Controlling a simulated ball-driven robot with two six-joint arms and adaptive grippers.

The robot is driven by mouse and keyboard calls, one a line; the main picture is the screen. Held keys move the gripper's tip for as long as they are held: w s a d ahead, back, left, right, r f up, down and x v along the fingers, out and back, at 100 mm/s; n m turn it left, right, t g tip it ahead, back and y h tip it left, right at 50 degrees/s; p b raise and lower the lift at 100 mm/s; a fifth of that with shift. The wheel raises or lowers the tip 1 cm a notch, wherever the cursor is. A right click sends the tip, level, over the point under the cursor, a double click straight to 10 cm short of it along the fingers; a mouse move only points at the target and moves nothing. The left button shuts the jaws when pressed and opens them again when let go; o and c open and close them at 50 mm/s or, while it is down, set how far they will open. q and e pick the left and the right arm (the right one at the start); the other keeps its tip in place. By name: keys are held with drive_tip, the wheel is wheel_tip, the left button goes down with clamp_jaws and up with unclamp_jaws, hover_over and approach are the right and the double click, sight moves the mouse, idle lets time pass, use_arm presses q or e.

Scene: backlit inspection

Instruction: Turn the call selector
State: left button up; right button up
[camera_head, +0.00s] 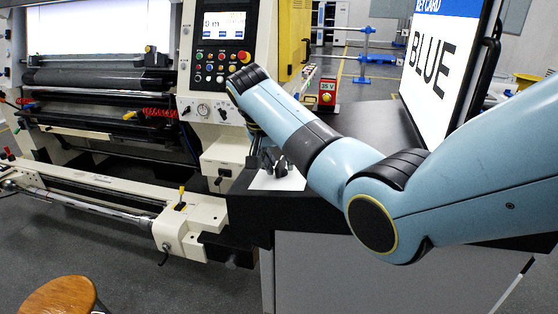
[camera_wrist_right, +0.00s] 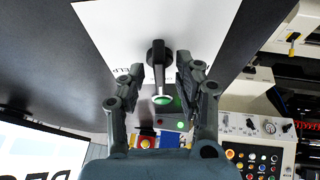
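The call selector (camera_wrist_right: 157,55) is a black knob with a lever ending in a green-lit tip (camera_wrist_right: 162,99). It stands on a white plate (camera_wrist_right: 105,30) with small print in the right wrist view. The plate also shows on the dark bench in the head view (camera_head: 262,184). My right gripper (camera_wrist_right: 160,66) is open, with one finger on each side of the knob and small gaps visible. In the head view my right gripper (camera_head: 268,162) is low over the plate, partly hidden by my arm; the knob is hard to separate from the fingers there. My left gripper is out of view.
A cream machine with a control panel (camera_head: 222,50) stands beyond the bench at left. A sign reading BLUE (camera_head: 432,62) stands on the bench at right. A red button box (camera_head: 327,92) sits behind the arm. A wooden stool (camera_head: 58,297) is at lower left.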

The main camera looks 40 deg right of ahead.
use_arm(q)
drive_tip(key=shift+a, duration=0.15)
use_arm(e)
drive_tip(key=shift+c, duration=0.4)
clamp_jaws()
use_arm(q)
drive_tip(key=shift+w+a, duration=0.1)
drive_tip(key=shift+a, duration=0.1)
use_arm(e)
drive_tip(key=shift+n, duration=0.4)
drive_tip(key=n+y, duration=0.1)
drive_tip(key=n, duration=0.1)
drive_tip(key=n+t+y, duration=0.1)
drive_tip(key=n, duration=0.2)
drive_tip(key=shift+d, duration=0.1)
drive_tip(key=n+y, duration=0.1)
drive_tip(key=n, duration=0.2)
drive_tip(key=n+y, duration=0.1)
drive_tip(key=n, duration=0.2)
drive_tip(key=shift+r, duration=0.1)
drive_tip(key=shift+o, duration=0.4)
unclamp_jaws()
